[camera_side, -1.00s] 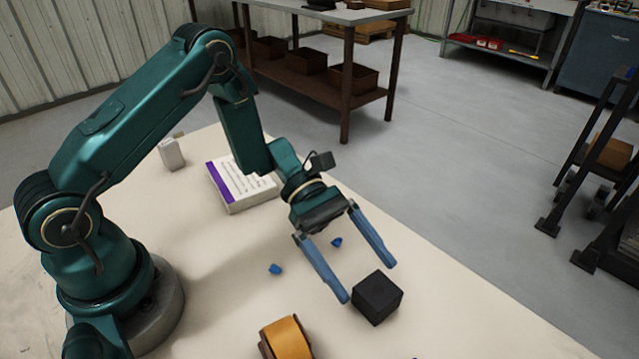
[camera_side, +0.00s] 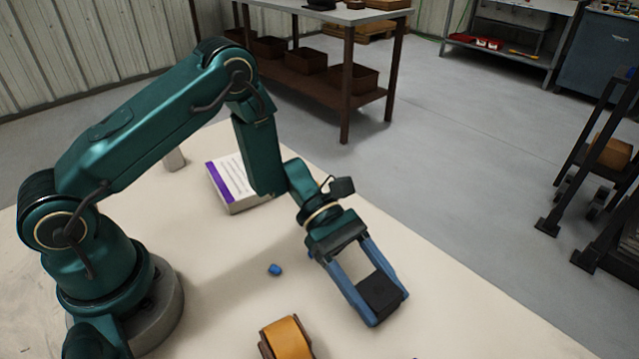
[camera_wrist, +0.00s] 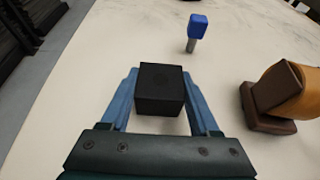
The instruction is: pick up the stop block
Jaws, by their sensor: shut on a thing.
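The stop block is a black cube (camera_side: 380,295) on the pale table, at the right of the side view. It also shows in the middle of the wrist view (camera_wrist: 160,88). My gripper (camera_side: 382,304) has its two blue fingers on opposite sides of the block and is shut on it. In the wrist view the fingers (camera_wrist: 160,95) flank the block left and right. The block appears at table height; I cannot tell whether it touches the table. The fingers hide parts of its sides.
An orange and brown object (camera_side: 286,338) stands near the block; it also shows at the right of the wrist view (camera_wrist: 285,92). A small blue piece (camera_side: 275,269) lies on the table. A white and purple box (camera_side: 235,185) sits farther back. A blue-capped peg (camera_wrist: 197,30) shows in the wrist view.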

